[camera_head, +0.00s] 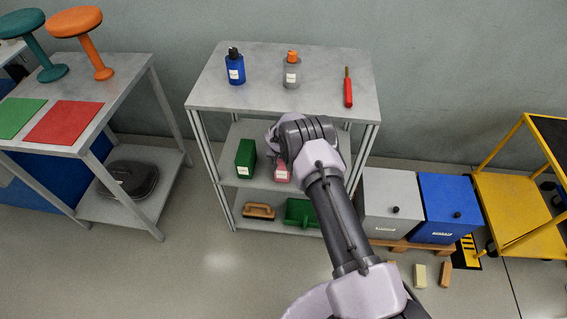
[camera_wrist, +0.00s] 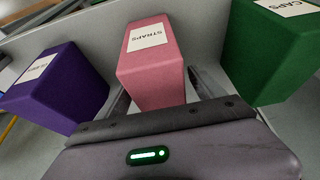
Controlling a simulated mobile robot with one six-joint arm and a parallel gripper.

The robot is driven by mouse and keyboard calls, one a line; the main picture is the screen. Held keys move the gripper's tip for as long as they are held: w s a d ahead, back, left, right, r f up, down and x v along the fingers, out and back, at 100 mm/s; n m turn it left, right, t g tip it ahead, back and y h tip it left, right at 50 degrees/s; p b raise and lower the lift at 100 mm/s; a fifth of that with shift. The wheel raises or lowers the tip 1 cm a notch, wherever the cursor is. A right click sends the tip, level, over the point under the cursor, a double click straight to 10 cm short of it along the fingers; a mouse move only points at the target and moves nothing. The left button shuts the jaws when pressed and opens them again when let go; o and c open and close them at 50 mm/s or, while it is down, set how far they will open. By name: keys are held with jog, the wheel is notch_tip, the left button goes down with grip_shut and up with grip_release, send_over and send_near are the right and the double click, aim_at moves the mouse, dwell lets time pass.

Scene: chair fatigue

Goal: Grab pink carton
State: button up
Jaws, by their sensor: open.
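The pink carton (camera_head: 283,173) stands on the middle shelf of the grey rack, partly hidden by my arm in the head view. In the wrist view the pink carton (camera_wrist: 152,72) is straight ahead, with a white label reading STRAPS. My gripper (camera_wrist: 158,90) is open, with one finger on each side of the carton's near end. I cannot tell whether the fingers touch it. In the head view my gripper is hidden behind my wrist.
A green carton (camera_wrist: 270,50) labelled CAPS stands right of the pink one in the wrist view, and a purple carton (camera_wrist: 58,88) stands left. The rack's top shelf (camera_head: 215,92) is above. A brush (camera_head: 258,211) and a green tray (camera_head: 302,212) lie below.

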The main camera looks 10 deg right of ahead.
jog(key=shift+f, duration=0.1)
jog(key=shift+c, duration=0.5)
jog(key=c, duration=1.5)
grip_shut()
